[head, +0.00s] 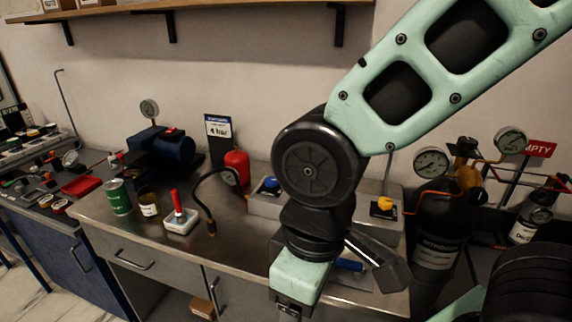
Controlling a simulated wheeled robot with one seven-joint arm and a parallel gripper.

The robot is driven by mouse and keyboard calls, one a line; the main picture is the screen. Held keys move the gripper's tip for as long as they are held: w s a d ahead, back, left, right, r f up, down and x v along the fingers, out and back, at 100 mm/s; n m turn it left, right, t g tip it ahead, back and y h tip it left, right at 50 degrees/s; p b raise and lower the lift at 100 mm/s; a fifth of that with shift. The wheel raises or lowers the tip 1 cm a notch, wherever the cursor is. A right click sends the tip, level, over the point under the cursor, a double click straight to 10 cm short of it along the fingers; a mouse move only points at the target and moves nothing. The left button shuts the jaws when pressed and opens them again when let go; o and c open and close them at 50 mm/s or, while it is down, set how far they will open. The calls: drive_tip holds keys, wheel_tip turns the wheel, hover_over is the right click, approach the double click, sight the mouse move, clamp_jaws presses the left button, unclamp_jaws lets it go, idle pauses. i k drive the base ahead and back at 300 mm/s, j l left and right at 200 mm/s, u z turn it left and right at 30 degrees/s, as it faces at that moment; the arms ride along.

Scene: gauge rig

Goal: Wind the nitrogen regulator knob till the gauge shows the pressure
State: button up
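A dark cylinder (447,225) with a nitrogen label stands at the right, beyond the bench end. A brass regulator (465,168) sits at its top, with a left gauge (431,163) and a right gauge (511,140). Their needles are too small to read. I cannot make out clearly which part is the knob. A card on the bench (218,136) reads "4 bar". My gripper (296,290) is low in front of the bench, left of the regulator and well apart from it. Its fingers do not show clearly, so its opening cannot be told.
The metal bench (165,245) carries a green can (118,197), a red-handled device (180,216), a red cylinder (237,166) and a dark blue pump (165,146). A box with a yellow knob (384,205) stands behind my arm. A red "EMPTY" sign (540,149) is far right.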

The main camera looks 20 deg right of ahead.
sight(477, 195)
drive_tip(key=z, duration=1.45)
